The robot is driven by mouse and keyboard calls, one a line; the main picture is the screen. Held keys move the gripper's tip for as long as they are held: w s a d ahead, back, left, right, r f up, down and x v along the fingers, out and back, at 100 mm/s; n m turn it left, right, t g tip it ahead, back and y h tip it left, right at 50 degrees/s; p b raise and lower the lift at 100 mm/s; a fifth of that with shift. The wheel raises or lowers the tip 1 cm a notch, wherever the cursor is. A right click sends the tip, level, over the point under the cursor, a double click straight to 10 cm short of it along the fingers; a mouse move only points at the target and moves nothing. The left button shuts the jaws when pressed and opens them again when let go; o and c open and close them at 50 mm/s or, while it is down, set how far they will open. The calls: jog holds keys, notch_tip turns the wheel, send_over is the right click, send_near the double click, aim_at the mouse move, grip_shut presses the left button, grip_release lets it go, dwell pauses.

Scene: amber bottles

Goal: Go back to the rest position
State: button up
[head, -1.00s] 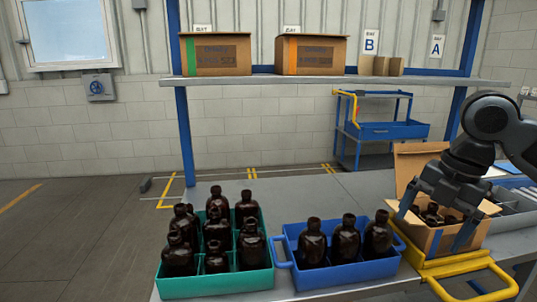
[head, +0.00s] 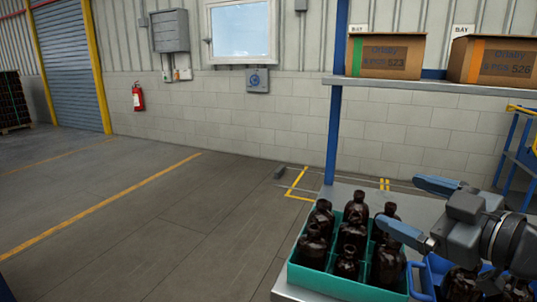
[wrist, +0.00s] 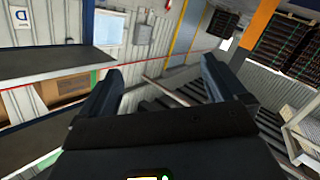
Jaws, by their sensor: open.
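My gripper (head: 415,211) is at the right of the head view, raised over the right side of the teal crate, with its two fingers spread wide and nothing between them. The wrist view shows the same open gripper (wrist: 165,85) with empty space between its fingers. The teal crate (head: 335,287) stands on the bench and holds several dark amber bottles (head: 348,236). The blue crate (head: 418,281) is at the lower right, partly hidden by my arm, with dark bottles (head: 462,284) in it.
A shelf (head: 420,86) above the bench carries cardboard boxes (head: 386,55). A blue post (head: 333,140) supports the shelf. Open floor (head: 140,215) lies to the left, with a fire extinguisher (head: 138,97) and a roller door (head: 67,60) behind it.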

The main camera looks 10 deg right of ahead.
jog(key=s+a+f+m+t+h, duration=0.1)
jog(key=s+a+f+m+h, duration=0.65)
jog(key=s+f+m, duration=0.7)
jog(key=s+f+n+y, duration=0.1)
jog(key=s+n, duration=0.1)
jog(key=s, duration=0.9)
jog(key=s+f+n+g+y, duration=0.1)
jog(key=s+f+n, duration=0.1)
jog(key=s, duration=0.9)
jog(key=shift+s+d+f+n+g, duration=0.3)
jog(key=shift+s+d+n, duration=0.15)
jog(key=shift+n, duration=0.1)
jog(key=shift+c, duration=0.2)
